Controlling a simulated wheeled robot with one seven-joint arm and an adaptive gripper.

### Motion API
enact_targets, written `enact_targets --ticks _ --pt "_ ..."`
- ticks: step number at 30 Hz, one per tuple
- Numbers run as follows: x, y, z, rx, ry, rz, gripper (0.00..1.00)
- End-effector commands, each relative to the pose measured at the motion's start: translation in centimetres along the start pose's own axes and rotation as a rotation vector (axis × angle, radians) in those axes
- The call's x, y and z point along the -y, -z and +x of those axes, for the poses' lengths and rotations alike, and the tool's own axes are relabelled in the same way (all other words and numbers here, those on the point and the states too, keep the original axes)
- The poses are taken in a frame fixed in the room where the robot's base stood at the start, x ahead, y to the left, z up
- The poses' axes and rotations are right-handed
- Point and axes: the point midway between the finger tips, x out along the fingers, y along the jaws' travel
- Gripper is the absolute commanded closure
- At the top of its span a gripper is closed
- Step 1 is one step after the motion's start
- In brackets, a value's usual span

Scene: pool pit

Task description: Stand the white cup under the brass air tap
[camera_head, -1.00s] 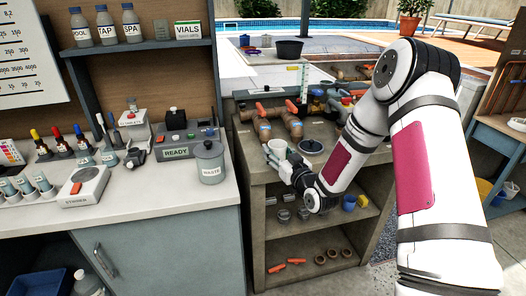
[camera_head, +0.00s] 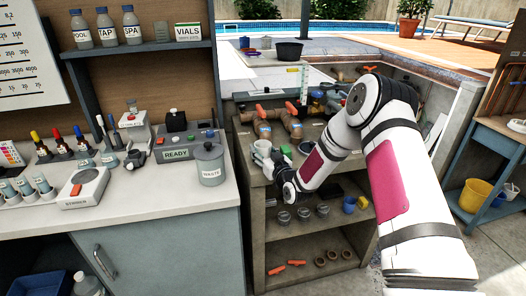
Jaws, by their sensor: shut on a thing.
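The white cup (camera_head: 262,148) is at the left end of the bench top, in front of the pipes with orange handles. My gripper (camera_head: 268,160) is shut on the cup from the front right. The fingers are small and partly merge with the cup. I cannot tell whether the cup's base touches the bench. I cannot make out the brass air tap for certain; small fittings crowd the back of the bench and my arm hides part of it.
Brown pipes with orange handles (camera_head: 292,122) stand close behind the cup. The bench (camera_head: 244,165) has lower shelves with grey, blue and orange parts. A grey waste pot (camera_head: 210,165) stands on the counter to the left. A yellow bucket (camera_head: 475,194) is at the right.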

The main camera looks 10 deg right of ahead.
Motion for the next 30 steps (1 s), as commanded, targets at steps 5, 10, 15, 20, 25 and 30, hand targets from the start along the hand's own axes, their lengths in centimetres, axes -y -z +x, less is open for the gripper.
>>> enact_targets --ticks 5,10,15,20,25,30 --pt "0.0 -0.1 0.0 0.000 0.000 0.000 0.71" --pt "0.0 -0.4 0.0 0.000 0.000 0.000 0.39" --pt "0.0 -0.3 0.0 0.000 0.000 0.000 0.32" --pt "0.0 -0.3 0.0 0.000 0.000 0.000 0.32" --pt "-0.1 -0.4 0.0 0.000 -0.001 0.001 0.32" --pt "0.0 -0.5 -3.2 0.004 0.000 0.000 0.32"
